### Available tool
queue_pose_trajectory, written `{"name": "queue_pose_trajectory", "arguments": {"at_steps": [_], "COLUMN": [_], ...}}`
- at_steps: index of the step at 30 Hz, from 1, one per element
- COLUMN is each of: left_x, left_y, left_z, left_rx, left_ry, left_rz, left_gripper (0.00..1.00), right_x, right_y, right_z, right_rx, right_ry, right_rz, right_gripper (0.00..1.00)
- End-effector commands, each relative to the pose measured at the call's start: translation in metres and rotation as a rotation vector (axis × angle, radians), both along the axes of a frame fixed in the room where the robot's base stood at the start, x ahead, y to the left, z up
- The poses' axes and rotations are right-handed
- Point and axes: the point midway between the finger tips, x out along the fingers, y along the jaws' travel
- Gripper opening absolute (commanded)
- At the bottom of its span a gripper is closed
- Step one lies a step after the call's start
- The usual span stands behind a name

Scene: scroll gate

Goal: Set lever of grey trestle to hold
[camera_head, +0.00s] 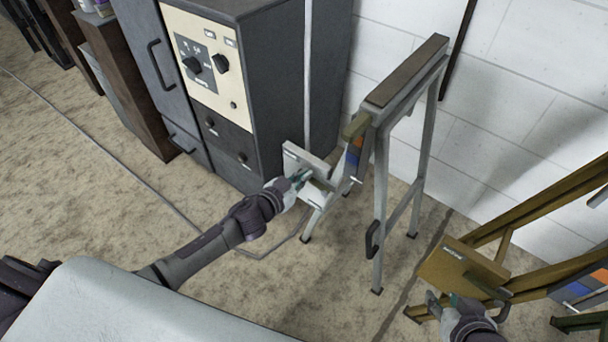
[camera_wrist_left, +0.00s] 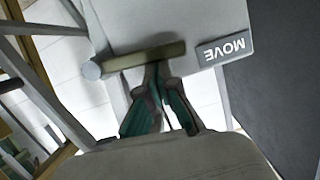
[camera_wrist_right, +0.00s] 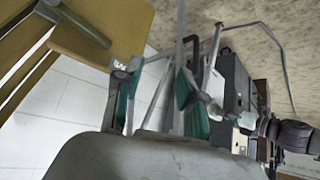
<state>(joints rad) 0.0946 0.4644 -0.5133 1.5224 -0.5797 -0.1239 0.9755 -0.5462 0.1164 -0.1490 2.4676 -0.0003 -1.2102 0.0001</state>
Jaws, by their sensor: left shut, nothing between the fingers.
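The grey trestle (camera_head: 405,97) stands upright by the white wall. A grey plate (camera_head: 303,158) sits low on its left side. In the left wrist view this plate (camera_wrist_left: 165,20) carries an upside-down MOVE label (camera_wrist_left: 224,47) and an olive bar-shaped lever (camera_wrist_left: 145,57) with a round grey pivot at its left end. My left gripper (camera_head: 298,177) is shut and empty; its tips (camera_wrist_left: 157,68) are at the lever's edge, and I cannot tell whether they touch. My right gripper (camera_head: 440,299) is open and empty beside the ochre trestle's plate; its spread fingers show in the right wrist view (camera_wrist_right: 155,90).
An ochre trestle (camera_head: 540,208) with its own plate (camera_head: 450,272) stands at the right. A dark grey control cabinet (camera_head: 250,60) stands close left of the grey trestle. A cable (camera_head: 120,165) lies on the floor, which is otherwise open at left.

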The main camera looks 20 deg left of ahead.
Motion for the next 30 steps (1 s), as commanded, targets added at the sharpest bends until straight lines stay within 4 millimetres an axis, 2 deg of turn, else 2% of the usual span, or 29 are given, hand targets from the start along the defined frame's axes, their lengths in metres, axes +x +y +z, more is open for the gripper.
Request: {"name": "queue_pose_trajectory", "arguments": {"at_steps": [5,11,15,20,25,30], "left_x": [0.000,0.001,0.002,0.003,0.003,0.002], "left_y": [0.002,0.005,0.008,0.009,0.009,0.007], "left_z": [-0.004,-0.011,-0.019,-0.030,-0.043,-0.056], "left_rx": [-0.038,-0.134,-0.245,-0.389,-0.540,-0.692], "left_ry": [0.018,0.055,0.095,0.145,0.200,0.256], "left_rz": [0.002,0.002,0.003,0.001,0.001,0.000], "left_gripper": [0.00,0.00,0.00,0.00,0.00,0.00], "right_x": [-0.006,-0.025,-0.043,-0.057,-0.050,-0.019], "right_y": [-0.002,-0.010,-0.016,-0.020,-0.018,-0.008], "right_z": [-0.002,-0.010,-0.016,-0.020,-0.020,-0.012], "right_rx": [-0.008,-0.032,-0.051,-0.064,-0.057,-0.025], "right_ry": [0.033,0.134,0.228,0.297,0.265,0.109], "right_rz": [-0.003,-0.014,-0.021,-0.025,-0.022,-0.010], "right_gripper": [0.40,0.40,0.40,0.40,0.40,0.40]}}
